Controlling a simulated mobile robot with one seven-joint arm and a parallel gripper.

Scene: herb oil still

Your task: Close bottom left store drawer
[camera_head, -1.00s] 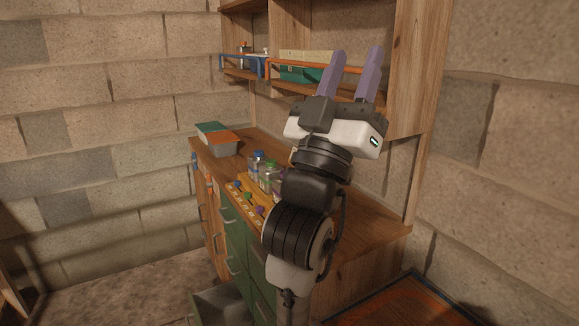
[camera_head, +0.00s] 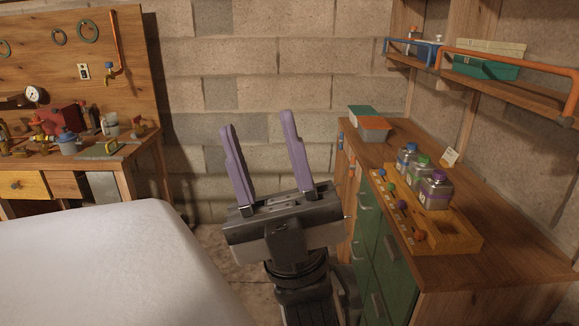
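The store cabinet (camera_head: 501,281) stands at the right, with a wooden top and green drawer fronts (camera_head: 369,238) with metal handles facing left. The lower drawers are hidden behind my gripper and arm or fall below the picture, so I cannot tell how the bottom left drawer stands now. My gripper (camera_head: 256,122) is in the middle of the view, left of the cabinet. Its two purple fingers are spread apart and point up, with nothing between them.
A white-topped surface (camera_head: 95,262) fills the lower left. A workbench (camera_head: 85,165) with tools stands behind it. On the cabinet are a wooden rack (camera_head: 462,238) with bottles (camera_head: 434,190) and a lidded box (camera_head: 371,128). A shelf (camera_head: 503,91) hangs above. Little floor shows.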

